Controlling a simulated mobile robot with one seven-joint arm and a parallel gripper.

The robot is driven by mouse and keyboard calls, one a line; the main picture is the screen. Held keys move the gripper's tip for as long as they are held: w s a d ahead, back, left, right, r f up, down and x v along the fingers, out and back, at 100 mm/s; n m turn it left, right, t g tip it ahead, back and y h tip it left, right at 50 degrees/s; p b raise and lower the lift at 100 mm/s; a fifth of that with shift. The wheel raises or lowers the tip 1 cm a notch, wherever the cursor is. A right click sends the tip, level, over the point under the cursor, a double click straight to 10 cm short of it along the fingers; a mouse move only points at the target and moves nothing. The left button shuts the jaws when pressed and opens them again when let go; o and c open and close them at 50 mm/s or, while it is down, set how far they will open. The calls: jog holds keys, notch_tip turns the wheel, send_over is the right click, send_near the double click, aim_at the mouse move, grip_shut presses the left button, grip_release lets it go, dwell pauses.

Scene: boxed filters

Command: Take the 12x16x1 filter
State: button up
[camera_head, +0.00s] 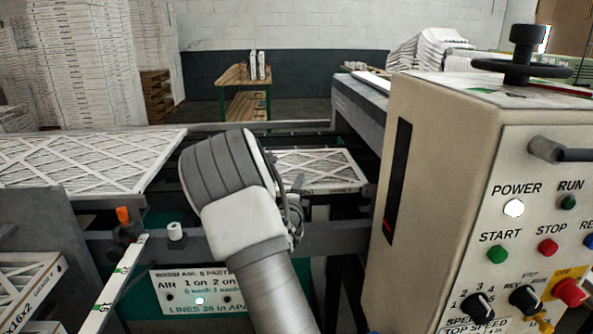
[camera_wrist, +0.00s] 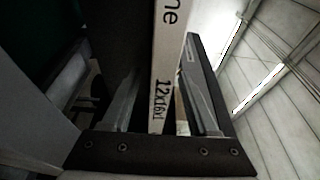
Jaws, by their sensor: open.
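The 12x16x1 filter (camera_wrist: 166,75) shows in the wrist view as a pale edge with "12x16x1" printed on it, standing between the fingers of my gripper (camera_wrist: 163,82). The fingers are open, one on each side of the edge. I cannot tell whether either finger touches it. In the head view, a flat white filter with a lattice face (camera_head: 318,168) lies beyond my wrist, on the machine's conveyor. It seems to be the same one. My wrist hides its left part, and my fingers are mostly hidden there.
A beige control cabinet (camera_head: 440,170) with buttons and knobs stands close on the right. A larger latticed filter (camera_head: 85,160) lies on the left, with a filter marked 16x16x2 (camera_head: 30,290) below it. Stacks of boxed filters (camera_head: 85,65) and a wooden bench (camera_head: 245,75) stand behind.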

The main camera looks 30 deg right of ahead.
jog(key=shift+w+d, duration=0.1)
grip_shut()
jog(key=shift+r, duration=0.1)
dwell(0.5)
